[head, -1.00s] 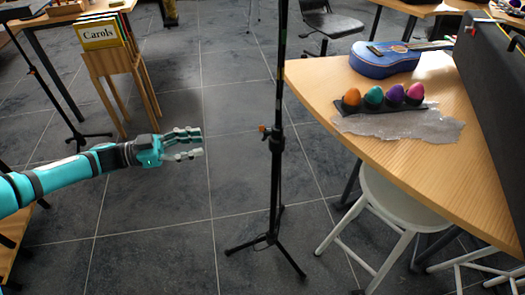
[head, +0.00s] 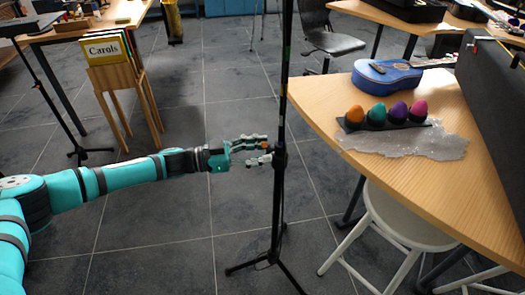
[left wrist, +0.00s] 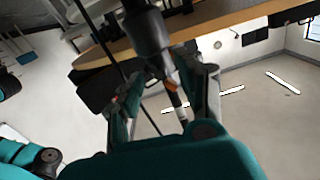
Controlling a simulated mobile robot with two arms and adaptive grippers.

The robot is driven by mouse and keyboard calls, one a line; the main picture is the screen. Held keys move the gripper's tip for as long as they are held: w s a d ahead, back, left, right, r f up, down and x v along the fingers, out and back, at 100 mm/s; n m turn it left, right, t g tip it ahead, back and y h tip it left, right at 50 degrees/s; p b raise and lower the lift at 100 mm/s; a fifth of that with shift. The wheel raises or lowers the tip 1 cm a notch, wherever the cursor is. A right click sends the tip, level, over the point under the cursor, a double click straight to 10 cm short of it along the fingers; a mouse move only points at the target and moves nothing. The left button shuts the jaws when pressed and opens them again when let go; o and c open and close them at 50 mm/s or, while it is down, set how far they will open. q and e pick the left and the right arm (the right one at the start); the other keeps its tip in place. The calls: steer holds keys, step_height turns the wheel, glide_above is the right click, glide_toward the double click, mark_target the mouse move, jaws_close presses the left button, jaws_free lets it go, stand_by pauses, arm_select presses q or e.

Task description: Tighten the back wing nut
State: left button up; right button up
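An orange wing nut (head: 272,149) sits on the clamp collar of a tall black stand (head: 277,190) in the middle of the head view. My left gripper (head: 266,151) is open, with its fingertips at the collar, one finger above the nut and one below. In the left wrist view, the orange nut (left wrist: 171,85) shows between the two spread fingers (left wrist: 170,78), beside the dark collar (left wrist: 147,38). I cannot tell whether either finger touches it. My right gripper is not in view.
A wooden table (head: 330,105) with a blue guitar (head: 390,74) and several coloured eggs (head: 377,114) stands right of the stand. A white stool (head: 405,225) is under its edge. A wooden rack (head: 125,77) stands at the left. Floor around the tripod legs is open.

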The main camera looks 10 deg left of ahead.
arm_select(q)
steer(key=shift+w+d, duration=0.1)
steer(key=shift+d, duration=0.3)
steer(key=shift+c, duration=0.4)
